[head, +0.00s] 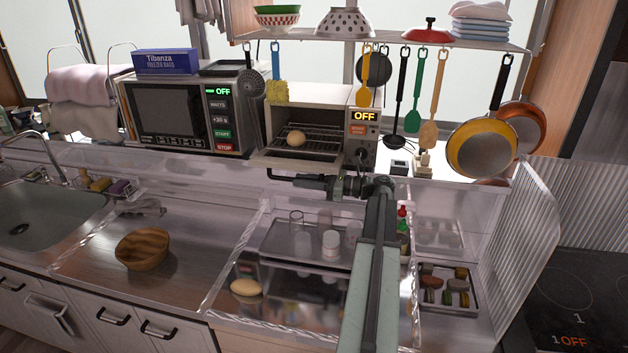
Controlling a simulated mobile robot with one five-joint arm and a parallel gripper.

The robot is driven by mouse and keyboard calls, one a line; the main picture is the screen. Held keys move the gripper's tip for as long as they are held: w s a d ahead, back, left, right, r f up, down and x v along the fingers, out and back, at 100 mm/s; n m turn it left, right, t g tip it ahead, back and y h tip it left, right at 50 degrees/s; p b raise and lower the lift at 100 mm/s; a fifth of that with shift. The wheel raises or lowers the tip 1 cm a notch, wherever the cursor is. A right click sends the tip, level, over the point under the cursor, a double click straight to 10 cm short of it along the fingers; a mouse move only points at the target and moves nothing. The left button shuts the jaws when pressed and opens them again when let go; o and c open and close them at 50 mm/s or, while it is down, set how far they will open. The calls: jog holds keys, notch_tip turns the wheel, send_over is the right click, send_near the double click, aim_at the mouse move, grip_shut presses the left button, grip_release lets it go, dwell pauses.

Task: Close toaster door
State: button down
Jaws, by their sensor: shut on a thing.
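The toaster oven (361,150) stands on the upper counter, right of the microwave. Its front is open, showing a wire rack with a round, bread-coloured item (296,138) on it. Its door is folded down, and a dark handle bar (284,177) shows at its front edge. My gripper (326,184) reaches in from the right and is shut on the door handle's right part. The fingertips are small and partly merge with the dark bar. My arm hides part of the counter below.
A microwave (180,113) stands left of the toaster. Utensils hang above from a shelf (400,42), with pans (482,148) at right. Below are a tray (308,246) with glasses, a wooden bowl (143,249) and a bun (246,287). The counter around the bowl is mostly clear.

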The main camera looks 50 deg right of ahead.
aim_at(322, 174)
notch_tip(322, 174, up, 2)
jog(key=shift+s+a+m+p, duration=0.1)
jog(key=shift+a+m+p, duration=0.05)
jog(key=shift+m+p, duration=0.3)
jog(key=shift+r+m+p, duration=0.75)
jog(key=c, duration=1.4)
grip_release()
jog(key=v, duration=0.7)
jog(key=shift+s+d, duration=0.25)
jog(key=shift+s, duration=0.05)
